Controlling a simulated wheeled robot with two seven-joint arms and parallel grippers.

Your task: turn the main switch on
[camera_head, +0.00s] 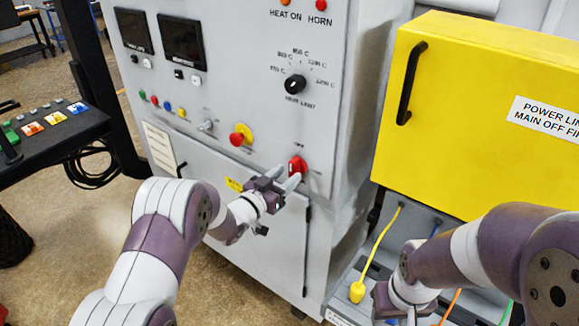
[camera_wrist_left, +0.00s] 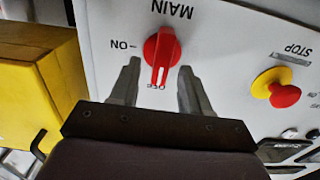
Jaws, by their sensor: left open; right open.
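The red main switch (camera_head: 297,166) is on the grey furnace front panel, below the selector dial. In the left wrist view the switch (camera_wrist_left: 161,56) appears upside down, with MAIN, ON and OFF labels. Its handle points at the OFF label. My left gripper (camera_head: 282,181) is open at the switch. In the left wrist view its two fingers (camera_wrist_left: 160,80) lie either side of the handle's end, with gaps visible and nothing held. My right gripper (camera_head: 402,308) is at the bottom edge, partly cut off and away from the switch.
A red and yellow stop button (camera_head: 240,135) sits up and left of the switch. A yellow cabinet (camera_head: 470,120) with a black handle projects at the right. Yellow, orange and green cables are below it. A button console (camera_head: 48,125) stands at the left.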

